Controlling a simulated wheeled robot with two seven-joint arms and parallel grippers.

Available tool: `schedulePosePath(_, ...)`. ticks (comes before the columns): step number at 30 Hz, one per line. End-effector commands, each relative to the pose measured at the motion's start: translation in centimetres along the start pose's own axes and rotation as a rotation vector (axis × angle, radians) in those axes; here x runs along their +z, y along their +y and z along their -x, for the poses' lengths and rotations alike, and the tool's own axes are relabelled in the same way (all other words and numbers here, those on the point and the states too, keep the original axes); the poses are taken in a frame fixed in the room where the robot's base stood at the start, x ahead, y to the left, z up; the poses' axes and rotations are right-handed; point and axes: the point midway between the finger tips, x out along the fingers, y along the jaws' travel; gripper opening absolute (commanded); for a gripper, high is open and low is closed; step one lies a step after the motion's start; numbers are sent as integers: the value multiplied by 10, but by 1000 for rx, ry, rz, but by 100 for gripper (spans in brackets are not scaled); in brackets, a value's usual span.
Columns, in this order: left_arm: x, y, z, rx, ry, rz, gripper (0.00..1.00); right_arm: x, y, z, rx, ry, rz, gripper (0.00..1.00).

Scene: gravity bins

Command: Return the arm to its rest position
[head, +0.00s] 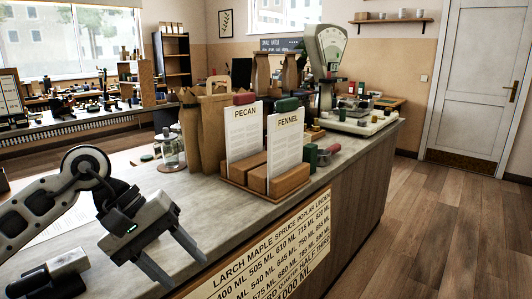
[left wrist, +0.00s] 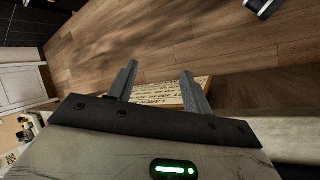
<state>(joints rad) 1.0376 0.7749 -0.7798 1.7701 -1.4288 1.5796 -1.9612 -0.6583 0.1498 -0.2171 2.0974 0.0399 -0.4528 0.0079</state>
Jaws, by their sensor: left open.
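My left arm comes in from the left of the head view. Its gripper (head: 180,262) is open and empty, over the front edge of the counter (head: 130,207). In the left wrist view the two fingers of the left gripper (left wrist: 158,88) stand apart with nothing between them. Behind them show the wooden floor and part of the lettered sign.
Cards reading PECAN (head: 243,132) and FENNEL (head: 287,150) stand in wooden blocks on the counter. Paper bags (head: 203,130), a glass jar (head: 170,150) and a scale (head: 325,55) stand behind. A lettered sign (head: 275,262) covers the counter front. Floor (head: 440,220) is clear at right.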

Motion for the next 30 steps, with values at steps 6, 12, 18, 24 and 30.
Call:
schedulePosePath(6,73,70,-66,507,-560,621,50,6,-1,2,-1,-14,-3,36)
schedulePosePath(12,67,91,-58,840,-1276,1501,50,10,-2,4,-2,-22,-5,36)
schedulePosePath(18,11,8,-92,-846,1832,-2093,50,10,-2,4,-2,-21,-6,36)
schedulePosePath(24,17,-113,-170,-444,1310,-1321,50,8,-3,3,-2,-17,-9,36)
schedulePosePath(30,59,-180,-220,-293,1026,-876,50,6,-3,2,-1,-14,-12,36)
